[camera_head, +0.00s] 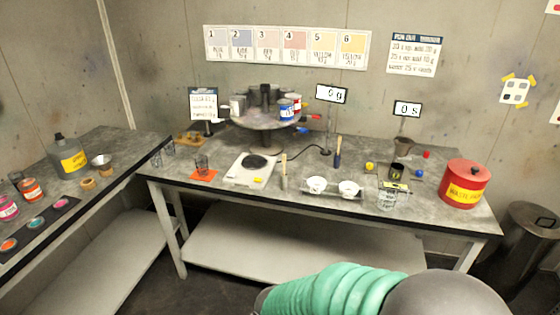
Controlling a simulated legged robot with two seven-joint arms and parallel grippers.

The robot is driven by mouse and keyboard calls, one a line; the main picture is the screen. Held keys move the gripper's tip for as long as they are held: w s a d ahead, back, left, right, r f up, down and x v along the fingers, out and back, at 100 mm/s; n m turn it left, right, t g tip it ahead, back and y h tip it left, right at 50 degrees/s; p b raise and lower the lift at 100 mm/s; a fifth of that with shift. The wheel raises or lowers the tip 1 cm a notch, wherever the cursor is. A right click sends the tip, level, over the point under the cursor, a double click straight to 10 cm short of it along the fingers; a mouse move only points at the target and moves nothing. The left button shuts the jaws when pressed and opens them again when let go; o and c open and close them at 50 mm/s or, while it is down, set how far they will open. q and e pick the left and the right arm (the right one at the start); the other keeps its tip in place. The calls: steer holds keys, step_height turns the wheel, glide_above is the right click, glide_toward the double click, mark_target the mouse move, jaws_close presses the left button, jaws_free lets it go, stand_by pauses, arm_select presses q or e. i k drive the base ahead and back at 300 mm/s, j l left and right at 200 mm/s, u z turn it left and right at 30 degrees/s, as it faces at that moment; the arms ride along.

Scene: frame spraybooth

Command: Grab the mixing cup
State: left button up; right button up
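Several cups stand on the grey table, and none is clearly labelled as the mixing cup. A clear cup with dark markings (202,163) stands on an orange mat (203,175) left of the scale (250,169). Another clear cup (387,198) stands at the front right edge. More clear cups (167,149) stand at the table's left end. Neither gripper is in view, and no cup is held in the picture.
A round stand (265,122) carries cans at the back. A red waste can (466,184) stands at the right end. A side table (110,145) adjoins on the left. A green ribbed shape (330,292) fills the bottom foreground.

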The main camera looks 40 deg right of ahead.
mark_target(201, 161)
steer(key=z, duration=0.65)
steer(key=i, duration=0.15)
steer(key=j+z, duration=0.05)
